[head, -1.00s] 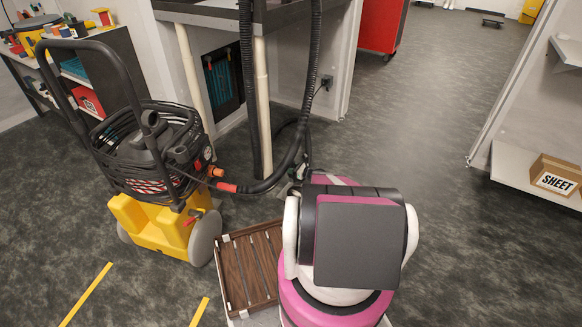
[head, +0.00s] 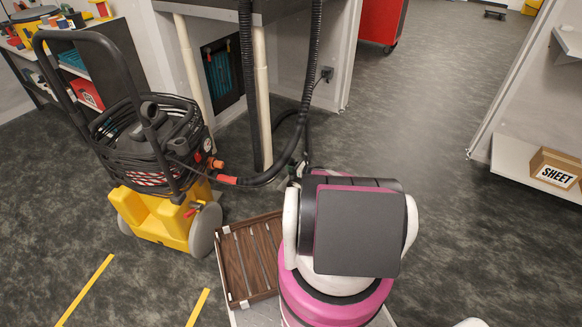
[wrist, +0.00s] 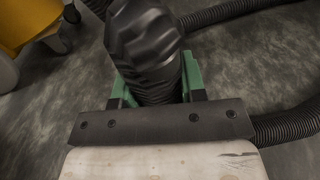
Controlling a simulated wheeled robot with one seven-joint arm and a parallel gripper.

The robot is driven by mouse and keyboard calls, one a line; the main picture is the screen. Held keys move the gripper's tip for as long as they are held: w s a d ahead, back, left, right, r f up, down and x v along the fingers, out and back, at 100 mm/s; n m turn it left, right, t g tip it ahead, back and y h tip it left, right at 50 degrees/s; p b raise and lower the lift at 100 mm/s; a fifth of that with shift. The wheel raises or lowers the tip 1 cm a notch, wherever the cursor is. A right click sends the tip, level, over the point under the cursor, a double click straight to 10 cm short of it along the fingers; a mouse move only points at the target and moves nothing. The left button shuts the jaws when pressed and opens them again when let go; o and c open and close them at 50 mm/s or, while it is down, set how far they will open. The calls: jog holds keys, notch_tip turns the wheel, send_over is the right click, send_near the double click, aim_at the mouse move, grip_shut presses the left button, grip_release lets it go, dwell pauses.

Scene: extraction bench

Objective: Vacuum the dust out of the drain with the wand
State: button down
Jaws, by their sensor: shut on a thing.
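In the wrist view the green fingers of my gripper (wrist: 157,80) are shut around a black, ribbed wand (wrist: 145,35). The wand points away from my wrist, and its far tip is hidden or out of view. A black corrugated hose (head: 248,85) hangs from above and bends near the floor; hose also shows in the wrist view (wrist: 290,125). I cannot make out the drain or any dust for certain. A brown slatted wooden tray (head: 236,262) lies left of my arm.
A yellow machine (head: 150,215) with a black handle and coiled hose stands at left. A bench (head: 215,10) on pale legs stands behind. Grey floor (head: 420,130) is open at right.

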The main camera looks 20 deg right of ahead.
jog(key=shift+f, duration=0.1)
jog(key=shift+f, duration=1.05)
jog(key=shift+s+a+f, duration=0.1)
jog(key=shift+s+f, duration=0.1)
jog(key=shift+f, duration=0.4)
jog(key=shift+s, duration=0.1)
jog(key=v, duration=0.7)
jog(key=shift+s+f, duration=0.35)
jog(key=shift+f, duration=0.2)
dwell(0.7)
dwell(0.6)
jog(key=shift+r, duration=0.1)
notch_tip(320, 180, up, 11)
jog(key=shift+w, duration=0.3)
dwell(0.7)
